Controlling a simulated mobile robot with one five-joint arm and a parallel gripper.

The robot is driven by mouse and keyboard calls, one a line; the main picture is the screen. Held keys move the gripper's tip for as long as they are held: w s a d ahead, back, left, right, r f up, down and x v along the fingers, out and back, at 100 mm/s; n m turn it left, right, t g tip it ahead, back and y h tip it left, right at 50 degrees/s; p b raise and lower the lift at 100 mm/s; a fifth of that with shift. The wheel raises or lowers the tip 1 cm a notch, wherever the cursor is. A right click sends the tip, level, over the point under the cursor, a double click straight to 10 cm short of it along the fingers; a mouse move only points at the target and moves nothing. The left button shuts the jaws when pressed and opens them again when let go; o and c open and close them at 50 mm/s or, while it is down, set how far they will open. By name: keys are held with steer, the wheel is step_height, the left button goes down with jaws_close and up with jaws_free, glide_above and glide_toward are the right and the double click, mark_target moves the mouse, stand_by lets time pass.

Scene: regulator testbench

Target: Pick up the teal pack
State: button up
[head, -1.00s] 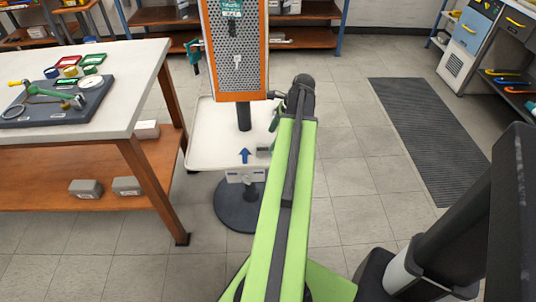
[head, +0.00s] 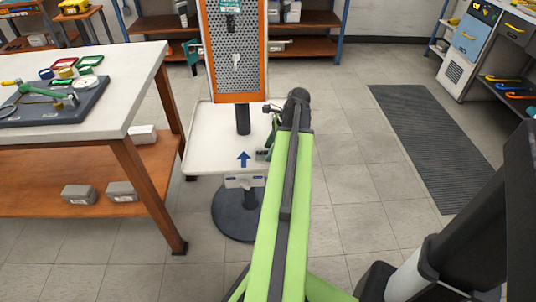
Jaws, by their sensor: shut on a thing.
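A teal pack or card with pale print (head: 229,6) hangs at the top of the orange-framed pegboard (head: 235,45), cut by the upper picture edge. I cannot tell whether it is the task's pack. My gripper (head: 269,135) is beyond the far end of my green arm, above the right side of the white tray, and mostly hidden by the arm. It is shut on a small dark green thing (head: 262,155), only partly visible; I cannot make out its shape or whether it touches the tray.
The white tray (head: 205,150) with a blue arrow stands on a round dark base (head: 232,222). A workbench (head: 140,70) with tools is at the left. A dark floor mat (head: 425,140) and open floor are at the right. Shelves stand behind.

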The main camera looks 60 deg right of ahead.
steer(key=shift+c, duration=1.1)
steer(key=r+p, duration=0.5)
steer(key=shift+s+d+r, duration=0.15)
steer(key=shift+s+d, duration=0.1)
steer(key=shift+s, duration=0.05)
steer(key=s+d+r+p, duration=0.5)
steer(key=s+p, duration=0.1)
steer(key=s, duration=0.3)
steer(key=shift+d+r, duration=0.35)
steer(key=shift+d, duration=0.05)
steer(key=shift+s, duration=0.15)
